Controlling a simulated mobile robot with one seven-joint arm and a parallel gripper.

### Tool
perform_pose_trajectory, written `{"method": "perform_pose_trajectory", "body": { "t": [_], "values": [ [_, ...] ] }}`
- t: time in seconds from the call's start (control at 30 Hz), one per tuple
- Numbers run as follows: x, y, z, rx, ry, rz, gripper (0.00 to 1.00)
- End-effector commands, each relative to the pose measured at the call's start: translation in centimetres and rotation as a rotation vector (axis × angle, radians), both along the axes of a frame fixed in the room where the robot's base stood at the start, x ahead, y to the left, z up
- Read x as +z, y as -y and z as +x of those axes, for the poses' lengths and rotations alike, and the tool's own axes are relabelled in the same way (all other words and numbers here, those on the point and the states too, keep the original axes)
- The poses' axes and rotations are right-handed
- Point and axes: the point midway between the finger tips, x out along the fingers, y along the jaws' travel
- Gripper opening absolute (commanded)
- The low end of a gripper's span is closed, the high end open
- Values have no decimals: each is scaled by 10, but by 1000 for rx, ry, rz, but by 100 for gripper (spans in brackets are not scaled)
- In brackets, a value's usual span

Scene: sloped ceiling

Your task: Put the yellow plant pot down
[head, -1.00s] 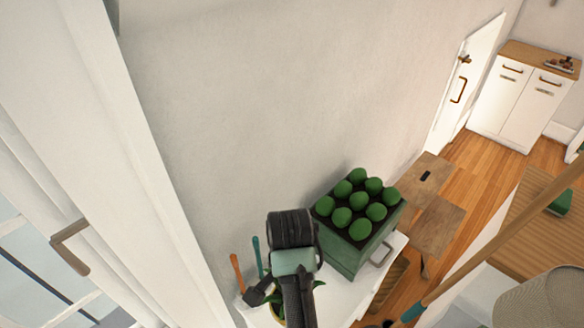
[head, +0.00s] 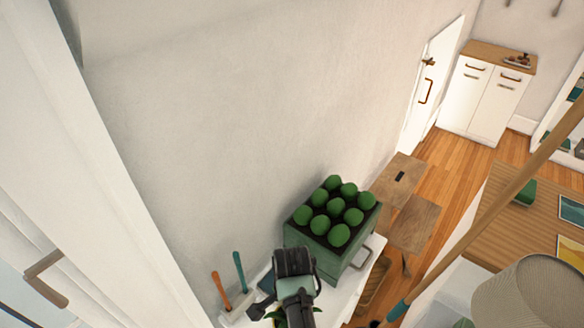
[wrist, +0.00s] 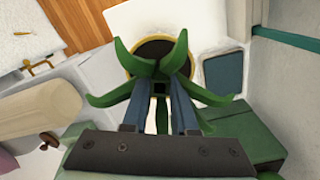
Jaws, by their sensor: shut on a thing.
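The yellow plant pot (wrist: 128,62) shows in the wrist view as a yellow rim around dark soil, with long green leaves (wrist: 104,98) spreading from it. My gripper (wrist: 160,88) is shut on the plant pot, its two blue-grey fingers among the leaves. Leaves hide the exact contact. In the head view, my arm hides most of the pot, and only some leaves (head: 277,315) show at the bottom edge. The pot is over or on the white surface (head: 338,303); I cannot tell whether it touches it.
A green planter (head: 315,257) with several round green plants stands just beyond my gripper. Tools with orange (head: 220,288) and teal (head: 239,270) handles stand at the left. The plain wall (head: 200,150) rises behind. Wooden stools (head: 412,222) stand to the right.

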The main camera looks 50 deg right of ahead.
Motion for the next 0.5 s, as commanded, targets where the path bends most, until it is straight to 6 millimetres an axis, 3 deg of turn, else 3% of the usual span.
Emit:
{"method": "perform_pose_trajectory", "body": {
  "t": [0.37, 0.4, 0.5],
  "values": [
    [-3, 1, 1, 0, 3, -2, 0],
    [-4, 0, 0, 0, 1, 0, 32],
    [-4, 0, 0, 0, 1, 0, 50]
  ]
}}
